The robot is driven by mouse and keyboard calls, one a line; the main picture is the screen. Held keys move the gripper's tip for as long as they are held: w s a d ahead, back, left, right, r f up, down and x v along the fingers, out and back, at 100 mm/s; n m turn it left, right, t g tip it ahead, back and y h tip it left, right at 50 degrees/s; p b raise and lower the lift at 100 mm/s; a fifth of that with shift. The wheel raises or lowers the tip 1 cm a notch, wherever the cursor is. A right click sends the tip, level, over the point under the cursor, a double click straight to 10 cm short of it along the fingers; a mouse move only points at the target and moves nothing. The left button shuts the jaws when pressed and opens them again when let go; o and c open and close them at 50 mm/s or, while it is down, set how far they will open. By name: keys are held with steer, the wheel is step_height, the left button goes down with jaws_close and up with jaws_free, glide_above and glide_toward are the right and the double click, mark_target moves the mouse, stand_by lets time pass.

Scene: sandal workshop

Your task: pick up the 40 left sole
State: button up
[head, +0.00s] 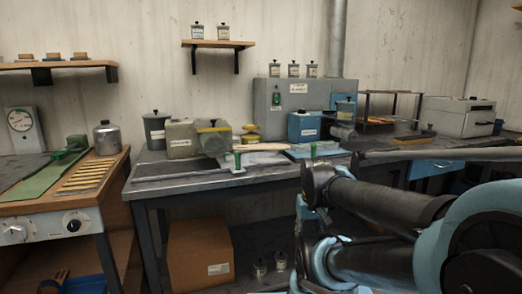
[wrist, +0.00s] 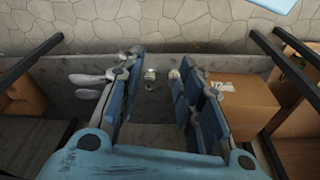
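I cannot make out the 40 left sole for certain in either view. A flat pale thing (head: 262,159) lies on the middle workbench in the head view, too small to identify. In the wrist view, two pale grey elongated things (wrist: 90,79) show left of my gripper; I cannot tell if they are soles, and no size mark is readable. My gripper (wrist: 163,70) is open, with its two blue fingers wide apart and nothing between them. It points down over a low shelf.
Cardboard boxes (wrist: 247,103) and small jars (wrist: 150,75) stand on the low shelf. The middle bench (head: 160,183) carries canisters, a grey machine (head: 289,96) and a blue unit (head: 304,127).

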steer(key=o, duration=0.5)
steer(key=shift+s+r, duration=0.2)
steer(key=o, duration=0.6)
steer(key=r, duration=0.1)
steer(key=w+r, duration=0.1)
steer(key=r, duration=0.1)
steer(key=shift+a+m, duration=0.2)
steer(key=shift+m, duration=0.2)
steer(key=w+a+r+m+g+y, duration=0.1)
steer(key=w+a+r+m, duration=0.35)
steer(key=w+r, duration=0.7)
steer(key=w+a+r+m+g+y, duration=0.15)
steer(key=w+a+r+m, duration=0.3)
steer(key=w+r, duration=0.65)
steer(key=w+a+r+m+g+y, duration=0.1)
steer(key=w+a+r+m+y, duration=0.3)
steer(key=w+r, duration=0.7)
steer(key=h, duration=0.2)
glide_toward(246, 146)
steer(key=f, duration=0.1)
steer(key=s+a+f, duration=0.1)
steer(key=shift+s+f+m, duration=0.15)
steer(key=shift+f+m, duration=0.15)
steer(key=shift+m, duration=0.1)
steer(key=shift+x, duration=2.6)
